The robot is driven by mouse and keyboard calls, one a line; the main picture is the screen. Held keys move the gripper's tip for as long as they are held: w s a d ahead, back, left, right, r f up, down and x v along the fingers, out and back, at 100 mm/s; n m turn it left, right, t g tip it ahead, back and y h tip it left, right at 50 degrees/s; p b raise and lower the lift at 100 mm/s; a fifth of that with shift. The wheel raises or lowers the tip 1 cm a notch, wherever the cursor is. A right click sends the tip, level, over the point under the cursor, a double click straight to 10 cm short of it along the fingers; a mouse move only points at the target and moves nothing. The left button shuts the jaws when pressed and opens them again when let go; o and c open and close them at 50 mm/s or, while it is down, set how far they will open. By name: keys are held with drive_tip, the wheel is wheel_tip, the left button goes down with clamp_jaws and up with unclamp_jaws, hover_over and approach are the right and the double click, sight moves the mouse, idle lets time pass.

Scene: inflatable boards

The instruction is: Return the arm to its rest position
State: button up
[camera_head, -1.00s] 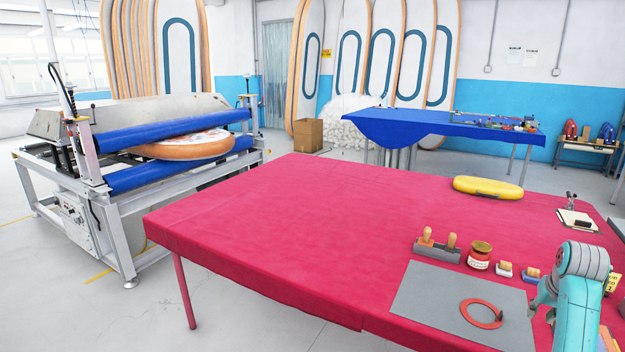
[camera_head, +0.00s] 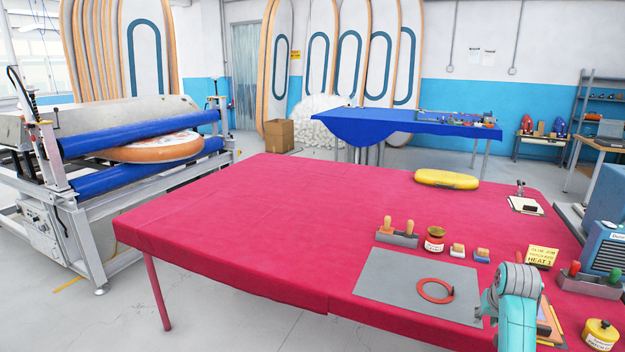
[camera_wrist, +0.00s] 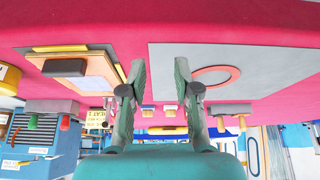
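My arm (camera_head: 515,295) shows as a teal link at the lower right of the head view, at the near side of the red-covered table (camera_head: 250,210). The fingertips are not clear there. In the wrist view my gripper (camera_wrist: 160,64) has its two green fingers spread apart, with nothing between them. That view is upside down, with the tabletop at the top. The grey mat (camera_wrist: 250,60) with a red ring (camera_wrist: 216,75) lies to the right of the fingers. A wooden board with a dark block (camera_wrist: 65,68) lies to the left.
A blue machine (camera_head: 605,245) stands at right. The table's left half is clear.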

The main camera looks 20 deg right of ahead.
drive_tip(key=a+f+n+t, duration=0.2)
drive_tip(key=a+f, duration=1.3)
drive_tip(key=a, duration=0.1)
drive_tip(key=s+a+f+n+t, duration=0.15)
drive_tip(key=s+a, duration=0.25)
drive_tip(key=a, duration=0.4)
drive_tip(key=s+a+f+n+t, duration=0.1)
drive_tip(key=s+a+f+t, duration=0.15)
drive_tip(key=a, duration=0.55)
drive_tip(key=s+a+r+n+t+y, duration=0.15)
drive_tip(key=s+a+r, duration=0.25)
drive_tip(key=s+a, duration=0.5)
drive_tip(key=s+a+r+n+t+y, duration=0.15)
drive_tip(key=s+a+r, duration=0.25)
drive_tip(key=s+a, duration=0.55)
drive_tip(key=s+r+n+t, duration=0.1)
drive_tip(key=s+r+t, duration=0.1)
drive_tip(key=s+r, duration=0.6)
drive_tip(key=shift+s+d+r+n+y, duration=0.15)
drive_tip(key=shift+s+r+n+y, duration=0.15)
drive_tip(key=shift+r+n+y, duration=0.1)
